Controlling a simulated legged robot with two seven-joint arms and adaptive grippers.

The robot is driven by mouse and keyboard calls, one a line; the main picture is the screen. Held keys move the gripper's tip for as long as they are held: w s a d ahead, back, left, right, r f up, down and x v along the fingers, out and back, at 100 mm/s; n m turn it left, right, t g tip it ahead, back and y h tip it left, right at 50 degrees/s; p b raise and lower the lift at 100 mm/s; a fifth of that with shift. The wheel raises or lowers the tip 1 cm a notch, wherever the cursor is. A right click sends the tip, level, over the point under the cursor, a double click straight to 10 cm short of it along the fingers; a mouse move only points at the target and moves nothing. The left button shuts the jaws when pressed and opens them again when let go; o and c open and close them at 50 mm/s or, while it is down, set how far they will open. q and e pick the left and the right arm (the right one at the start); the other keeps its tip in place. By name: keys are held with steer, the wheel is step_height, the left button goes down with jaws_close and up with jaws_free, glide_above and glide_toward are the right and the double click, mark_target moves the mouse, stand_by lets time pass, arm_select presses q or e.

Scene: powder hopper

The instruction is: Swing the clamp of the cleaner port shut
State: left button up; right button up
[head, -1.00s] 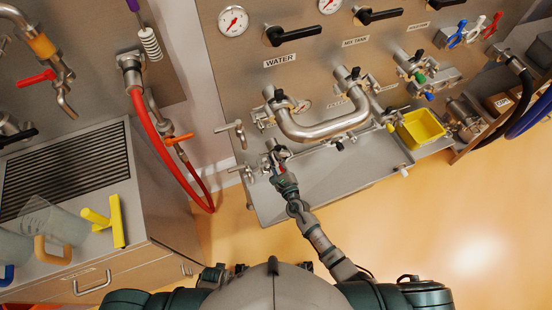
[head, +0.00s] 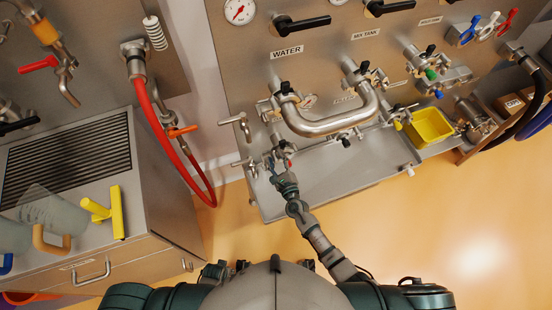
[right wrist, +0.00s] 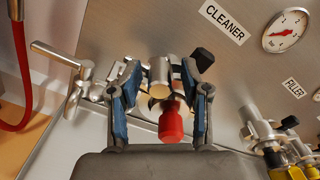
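The cleaner port shows in the right wrist view, below and left of its CLEANER label (right wrist: 223,22), as a short steel cylinder (right wrist: 159,77). A red knob (right wrist: 174,122) stands in front of it, probably the clamp's; the clamp itself is largely hidden, so I cannot tell how far it is swung. My right gripper (right wrist: 160,82) is open, with its two blue-and-grey fingers on either side of the cylinder and knob. I see no clear contact. In the head view my right gripper (head: 281,166) is at the left end of the steel shelf. My left gripper is not in view.
A steel T-handle (right wrist: 62,56) stands left of the port. A bent steel pipe (head: 333,122) crosses the panel at upper right, with a yellow bin (head: 430,126) beyond. A red hose (head: 155,120) hangs to the left. The shelf (head: 345,172) is mostly clear.

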steer(key=p+v, duration=0.1)
steer(key=v, duration=0.8)
steer(key=shift+p, duration=0.3)
steer(key=shift+w, duration=0.1)
